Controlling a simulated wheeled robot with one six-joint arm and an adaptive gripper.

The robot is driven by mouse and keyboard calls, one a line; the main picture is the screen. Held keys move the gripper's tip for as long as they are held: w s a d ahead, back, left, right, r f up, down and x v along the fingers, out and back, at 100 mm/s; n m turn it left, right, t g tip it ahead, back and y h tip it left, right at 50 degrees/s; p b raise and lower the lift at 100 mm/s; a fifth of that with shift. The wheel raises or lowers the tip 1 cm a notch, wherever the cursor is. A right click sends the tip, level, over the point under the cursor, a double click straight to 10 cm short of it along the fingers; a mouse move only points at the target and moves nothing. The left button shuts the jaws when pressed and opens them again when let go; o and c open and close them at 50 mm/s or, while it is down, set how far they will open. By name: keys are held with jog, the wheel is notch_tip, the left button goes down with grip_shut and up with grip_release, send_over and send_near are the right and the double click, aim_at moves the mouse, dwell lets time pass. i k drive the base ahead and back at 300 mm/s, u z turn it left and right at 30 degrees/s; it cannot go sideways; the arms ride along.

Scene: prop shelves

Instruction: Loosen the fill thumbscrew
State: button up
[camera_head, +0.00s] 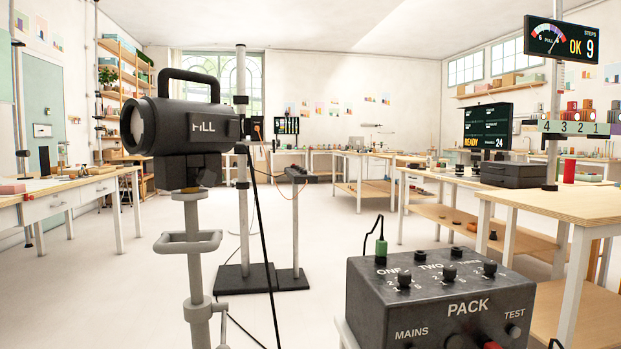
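The fill lamp (180,128) is a dark lamp head with a top handle and a plate partly readable as "FILL". It sits on a grey stand (200,290) at the left, its round front facing left. Under it is a dark bracket (165,172) with a small dark knob-like part (207,177) on its right side and a brassy collar (190,190) below. I cannot tell which of these is the thumbscrew. A grey loop (188,242) sticks out from the stand lower down. My gripper is not in view.
A dark box marked "PACK" (440,290) with knobs stands at the front right. Behind the lamp rise a grey pole (242,190) and a shorter post (295,220) on black bases, with cables nearby. Tables line both sides.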

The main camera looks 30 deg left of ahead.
aim_at(207, 177)
jog(key=z, duration=0.45)
jog(key=k, duration=1.05)
jog(key=u, duration=1.25)
jog(key=i, duration=0.5)
jog(key=u, duration=0.05)
